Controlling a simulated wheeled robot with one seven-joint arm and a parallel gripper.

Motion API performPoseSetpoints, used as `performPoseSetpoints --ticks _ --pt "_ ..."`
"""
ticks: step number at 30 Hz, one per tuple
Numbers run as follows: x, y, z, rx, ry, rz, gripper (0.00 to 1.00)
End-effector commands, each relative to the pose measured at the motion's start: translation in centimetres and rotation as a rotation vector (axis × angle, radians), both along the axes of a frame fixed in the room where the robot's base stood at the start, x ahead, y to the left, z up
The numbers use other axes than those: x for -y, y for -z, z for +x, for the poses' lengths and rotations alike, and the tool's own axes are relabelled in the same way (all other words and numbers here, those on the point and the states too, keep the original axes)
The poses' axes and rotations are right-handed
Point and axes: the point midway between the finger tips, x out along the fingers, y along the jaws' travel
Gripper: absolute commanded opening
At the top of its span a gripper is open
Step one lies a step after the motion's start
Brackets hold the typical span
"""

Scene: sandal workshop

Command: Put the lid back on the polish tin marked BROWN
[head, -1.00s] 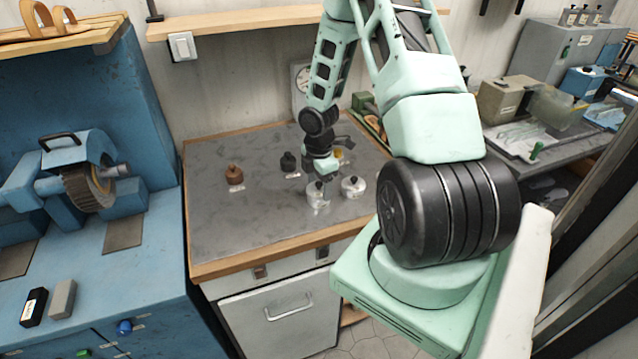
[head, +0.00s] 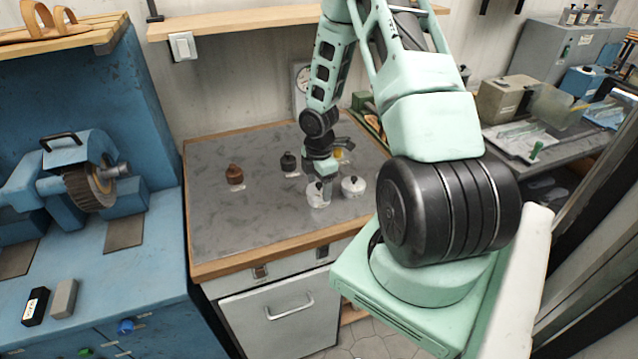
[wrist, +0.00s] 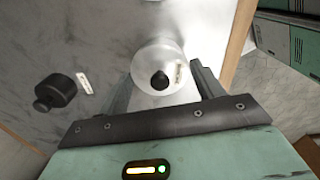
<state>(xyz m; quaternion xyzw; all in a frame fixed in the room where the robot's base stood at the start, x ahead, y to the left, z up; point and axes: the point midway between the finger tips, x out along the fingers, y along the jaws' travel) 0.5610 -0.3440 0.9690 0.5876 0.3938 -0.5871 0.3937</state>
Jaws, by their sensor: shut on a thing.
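My gripper (wrist: 163,84) is shut on a pale silver round piece with a dark knob (wrist: 157,56). Its fingers stand on either side of it; whether they hold only a lid or the whole tin I cannot tell. In the head view this piece (head: 313,200) is low over the metal table, partly hidden by my gripper (head: 325,190). A second silver tin with a dark knob (head: 353,187) stands close on its right. A brown knobbed pot (head: 235,175) stands at the left with a pale tag. No label is readable.
A black knobbed pot (head: 289,162) stands behind and left of my gripper; it also shows in the wrist view (wrist: 58,91). A yellow item (head: 338,155) is partly hidden behind the arm. The table's left and front (head: 225,225) are clear.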

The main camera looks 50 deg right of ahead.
Motion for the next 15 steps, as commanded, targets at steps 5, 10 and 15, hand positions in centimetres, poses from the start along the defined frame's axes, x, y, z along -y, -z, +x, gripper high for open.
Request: performPoseSetpoints --ticks 5,10,15 --pt "0.01 0.02 0.00 0.000 0.000 0.000 0.45" --pt "0.01 0.02 -0.02 0.000 0.000 0.000 0.45" --pt "0.01 0.02 -0.02 0.000 0.000 0.000 0.92"
